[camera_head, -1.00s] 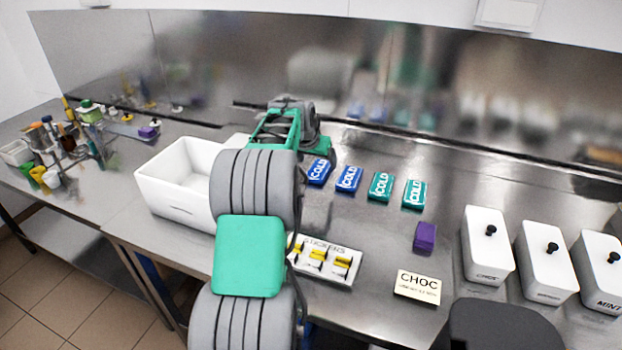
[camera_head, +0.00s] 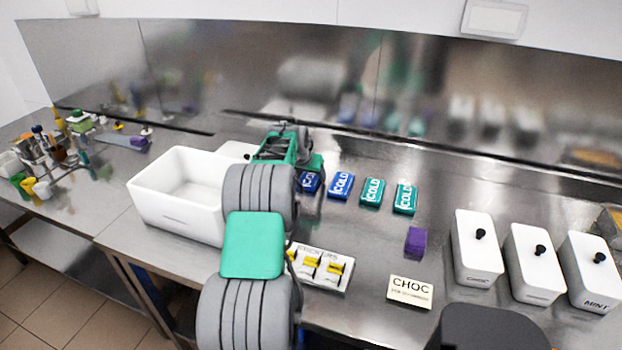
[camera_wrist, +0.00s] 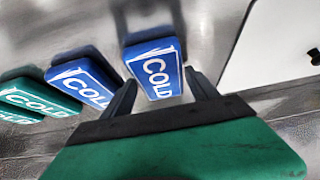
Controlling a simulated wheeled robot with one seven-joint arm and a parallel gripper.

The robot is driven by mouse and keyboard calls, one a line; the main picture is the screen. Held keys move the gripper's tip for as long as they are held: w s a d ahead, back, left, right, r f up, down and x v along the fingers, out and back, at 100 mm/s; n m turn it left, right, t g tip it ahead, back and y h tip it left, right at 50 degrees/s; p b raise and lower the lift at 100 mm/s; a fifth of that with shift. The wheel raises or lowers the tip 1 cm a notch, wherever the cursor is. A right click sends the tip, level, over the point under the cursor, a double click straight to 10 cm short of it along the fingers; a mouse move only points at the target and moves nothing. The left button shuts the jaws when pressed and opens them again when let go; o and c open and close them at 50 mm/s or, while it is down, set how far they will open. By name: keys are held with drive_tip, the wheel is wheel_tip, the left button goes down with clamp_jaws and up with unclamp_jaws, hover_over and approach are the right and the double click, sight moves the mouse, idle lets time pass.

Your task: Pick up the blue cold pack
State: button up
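Two blue cold packs with white COLD lettering lie on the steel counter. The left one (camera_head: 310,182) is partly hidden by my arm in the head view; the other blue pack (camera_head: 340,185) is to its right. In the wrist view, my gripper (camera_wrist: 159,76) is open, with one finger on each side of the near end of a blue pack (camera_wrist: 157,66). I cannot tell whether the fingers touch it. The second blue pack (camera_wrist: 84,80) lies left of the left finger in that view.
Two green cold packs (camera_head: 372,192) (camera_head: 405,198) continue the row. A white bin (camera_head: 160,208) stands left of my arm. A sticker tray (camera_head: 338,278), a purple block (camera_head: 415,241), a CHOC card (camera_head: 410,291) and lidded white tubs (camera_head: 477,250) are nearby. A steel wall stands behind.

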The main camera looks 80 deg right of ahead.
drive_tip(key=shift+r, duration=0.15)
drive_tip(key=c, duration=1.3)
